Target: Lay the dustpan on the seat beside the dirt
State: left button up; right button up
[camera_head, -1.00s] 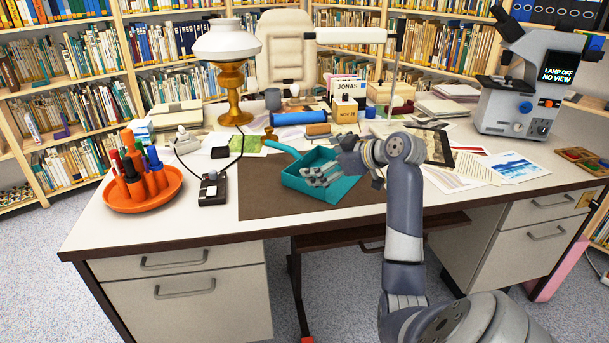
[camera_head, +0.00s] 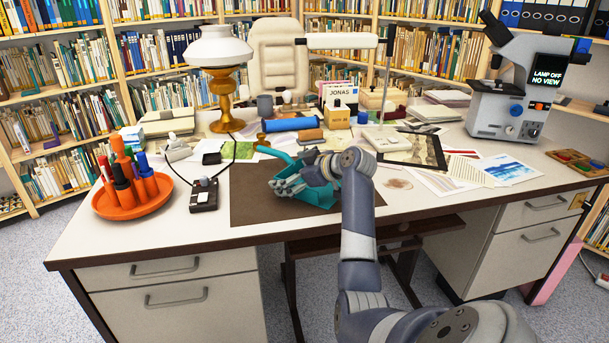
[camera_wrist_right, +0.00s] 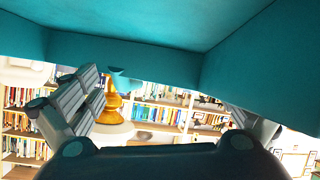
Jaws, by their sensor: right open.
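The teal dustpan (camera_head: 318,194) lies on the brown desk mat (camera_head: 250,208), its curved handle (camera_head: 276,153) pointing to the back left. My right gripper (camera_head: 288,187) is open over the dustpan's pan. In the right wrist view, the dustpan (camera_wrist_right: 140,25) fills the top, close to the spread fingers (camera_wrist_right: 165,115); I cannot tell whether they touch it. A beige chair (camera_head: 277,60) stands behind the desk; its seat is hidden. A faint brown smudge (camera_head: 398,183) lies on the desk right of my forearm; I cannot tell if it is the dirt. My left gripper is out of view.
An orange dish (camera_head: 130,208) of pens and a black control box (camera_head: 204,195) stand left of the mat. A brass lamp (camera_head: 224,85), blue roll (camera_head: 290,124) and calendar (camera_head: 338,117) stand behind it. A framed picture (camera_head: 415,150), prints (camera_head: 510,167) and a microscope (camera_head: 508,110) are at right.

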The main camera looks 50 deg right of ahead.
grip_shut()
dwell(0.3)
jog(key=shift+r, duration=0.2)
